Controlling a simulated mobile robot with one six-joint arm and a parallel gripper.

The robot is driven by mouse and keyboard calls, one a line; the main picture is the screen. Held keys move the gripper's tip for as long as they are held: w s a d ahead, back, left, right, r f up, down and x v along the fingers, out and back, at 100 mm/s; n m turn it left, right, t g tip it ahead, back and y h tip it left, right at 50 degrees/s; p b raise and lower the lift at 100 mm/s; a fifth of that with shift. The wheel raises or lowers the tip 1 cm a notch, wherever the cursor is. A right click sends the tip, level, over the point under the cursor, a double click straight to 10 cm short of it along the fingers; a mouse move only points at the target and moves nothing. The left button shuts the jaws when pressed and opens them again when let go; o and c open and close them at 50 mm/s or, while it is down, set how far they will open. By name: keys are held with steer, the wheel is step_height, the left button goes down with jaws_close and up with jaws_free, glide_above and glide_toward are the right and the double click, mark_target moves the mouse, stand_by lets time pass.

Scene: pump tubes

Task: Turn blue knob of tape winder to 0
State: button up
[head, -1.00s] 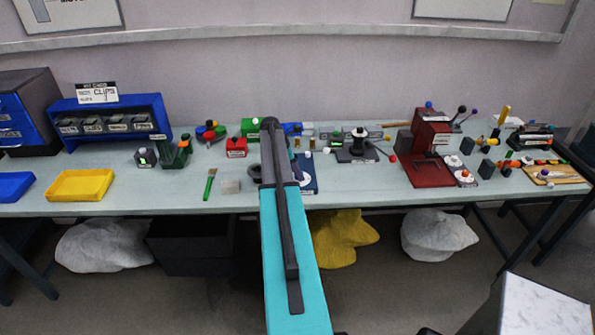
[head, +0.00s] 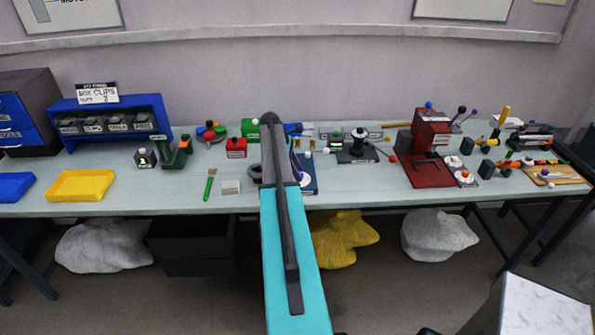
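The tape winder cannot be named for certain. A blue-based device (head: 309,182) with a white knob stands on the bench, partly hidden behind my arm. No number on any dial can be read. My arm reaches forward over the bench edge beside the blue-based device. My gripper cannot be made out; the arm links hide that area.
The grey-green bench (head: 130,196) runs across the view. A yellow tray (head: 80,199), a green brush (head: 209,186) and a red box (head: 236,148) are left of my arm. A wooden board (head: 556,181) lies far right. The front strip right of my arm is clear.

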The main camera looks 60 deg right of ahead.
steer(key=shift+d+m+y, duration=0.2)
steer(key=shift+m+y, duration=0.2)
steer(key=shift+m, duration=0.6)
steer(key=shift+a+m, duration=0.1)
steer(key=shift+m, duration=0.5)
steer(key=c, duration=0.9)
steer(key=shift+a+n, duration=0.15)
steer(key=shift+n, duration=0.95)
steer(key=shift+n+h, duration=0.5)
steer(key=shift+n, duration=0.1)
